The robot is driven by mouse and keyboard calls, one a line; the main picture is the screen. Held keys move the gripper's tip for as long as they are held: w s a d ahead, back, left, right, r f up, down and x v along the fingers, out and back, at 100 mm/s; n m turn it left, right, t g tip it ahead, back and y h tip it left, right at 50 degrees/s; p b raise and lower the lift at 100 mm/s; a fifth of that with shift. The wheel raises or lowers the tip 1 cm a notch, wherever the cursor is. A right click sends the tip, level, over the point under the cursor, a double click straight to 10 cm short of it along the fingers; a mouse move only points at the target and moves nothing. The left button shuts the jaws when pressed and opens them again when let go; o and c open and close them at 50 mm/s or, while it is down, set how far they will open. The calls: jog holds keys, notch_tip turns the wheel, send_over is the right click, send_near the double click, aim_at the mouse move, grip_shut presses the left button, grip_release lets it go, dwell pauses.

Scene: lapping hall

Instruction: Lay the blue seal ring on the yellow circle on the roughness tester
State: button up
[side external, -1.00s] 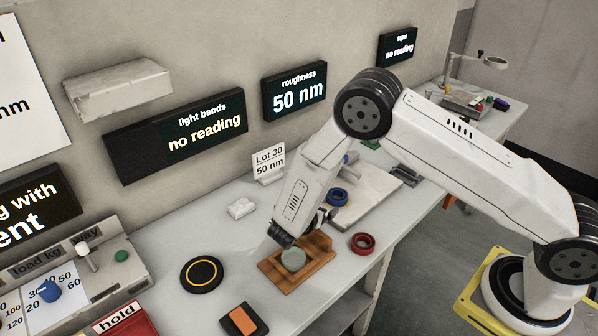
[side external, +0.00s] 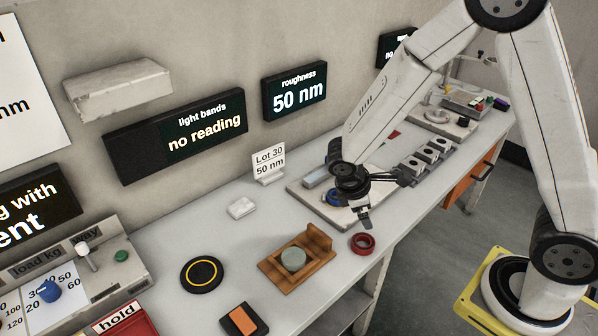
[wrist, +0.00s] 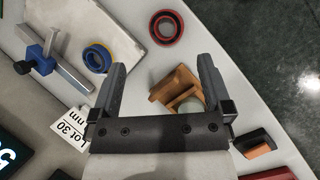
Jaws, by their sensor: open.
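The blue seal ring (side external: 331,198) lies on the pale plate of the roughness tester (side external: 308,203), partly hidden behind my gripper in the side view. In the wrist view the ring (wrist: 92,61) lies flat near the tester's blue post and steel bar (wrist: 68,70). Yellow of the circle (wrist: 108,48) shows along one edge of the ring, so they overlap; I cannot tell how well they are centred. My gripper (side external: 385,198) is open and empty, above the plate's right side. In the wrist view the ring is left of the open fingers (wrist: 161,64).
A red ring (side external: 362,243) lies near the bench's front edge. A wooden block (side external: 318,240) holds a grey-green disc (side external: 293,259). A black disc with a yellow ring (side external: 201,274) and a black-and-orange block (side external: 243,320) lie left. A lot sign (side external: 268,164) stands behind.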

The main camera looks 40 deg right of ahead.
jog(key=s+a+r+m+t+y, duration=0.1)
jog(key=s+r+m+t+y, duration=0.2)
jog(key=m, duration=0.6)
jog(key=shift+s+a+r+m+t+y, duration=0.35)
jog(key=shift+s+r+y, duration=0.65)
jog(key=shift+r, duration=0.6)
